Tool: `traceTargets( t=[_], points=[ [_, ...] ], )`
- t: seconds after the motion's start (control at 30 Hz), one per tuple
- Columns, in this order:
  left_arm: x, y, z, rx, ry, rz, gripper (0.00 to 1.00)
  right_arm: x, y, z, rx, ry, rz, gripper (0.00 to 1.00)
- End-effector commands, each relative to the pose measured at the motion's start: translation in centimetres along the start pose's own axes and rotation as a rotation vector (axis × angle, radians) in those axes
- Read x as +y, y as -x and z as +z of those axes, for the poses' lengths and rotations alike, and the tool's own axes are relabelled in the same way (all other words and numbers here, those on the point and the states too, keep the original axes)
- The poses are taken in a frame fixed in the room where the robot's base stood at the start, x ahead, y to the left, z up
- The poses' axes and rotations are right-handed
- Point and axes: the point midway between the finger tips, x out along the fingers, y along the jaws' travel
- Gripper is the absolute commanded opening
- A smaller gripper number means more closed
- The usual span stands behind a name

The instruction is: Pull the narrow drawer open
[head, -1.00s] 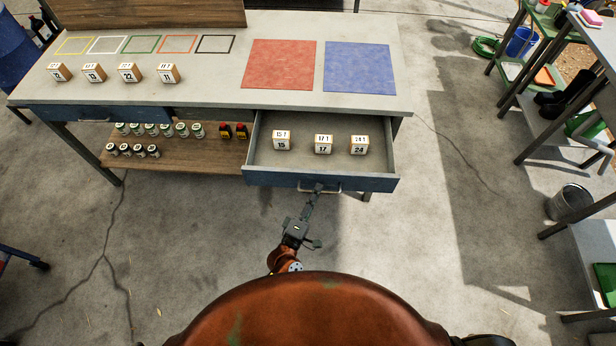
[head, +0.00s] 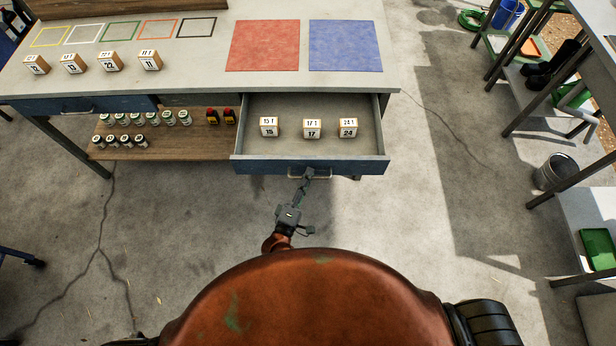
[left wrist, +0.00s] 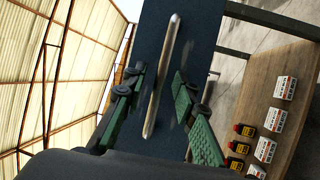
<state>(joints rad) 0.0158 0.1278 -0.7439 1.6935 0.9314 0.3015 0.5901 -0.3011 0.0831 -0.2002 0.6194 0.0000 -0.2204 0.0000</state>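A blue-fronted drawer (head: 260,167) under the right part of the workbench stands pulled well out. Three numbered blocks sit inside it: 15 (head: 269,127), 17 (head: 312,129) and 24 (head: 348,128). Its metal bar handle (left wrist: 163,75) runs between the fingers of my left gripper (left wrist: 160,92) in the left wrist view. The fingers are apart, with gaps seen on both sides of the bar. In the head view my left gripper (head: 307,174) is at the middle of the drawer front. My right gripper is not in view.
Another blue drawer (head: 120,104), at the left, is shut. A wooden shelf (head: 165,146) holds jars and bottles. Numbered blocks, coloured outlines, a red mat (head: 264,46) and a blue mat (head: 345,46) lie on the benchtop. A bucket (head: 555,172) stands right; the floor between is clear.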

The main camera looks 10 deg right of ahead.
Motion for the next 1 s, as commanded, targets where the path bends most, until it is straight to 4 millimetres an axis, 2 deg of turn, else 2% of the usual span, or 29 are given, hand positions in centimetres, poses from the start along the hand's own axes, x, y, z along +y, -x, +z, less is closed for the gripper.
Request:
traceTargets(
  t=[0.2,0.33,0.8,1.0],
  points=[
    [0.0,0.1,0.0,0.0,0.0,0.001,0.26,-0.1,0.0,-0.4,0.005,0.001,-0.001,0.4],
    [-0.1,1.1,0.0,0.0,0.0,-0.001,0.26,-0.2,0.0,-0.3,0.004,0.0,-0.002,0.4],
    [0.0,10.1,0.0,-0.001,0.0,-0.002,0.26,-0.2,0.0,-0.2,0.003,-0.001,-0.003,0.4],
    [0.0,11.8,0.0,0.0,-0.001,0.0,0.26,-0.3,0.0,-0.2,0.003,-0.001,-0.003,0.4]
  ],
)
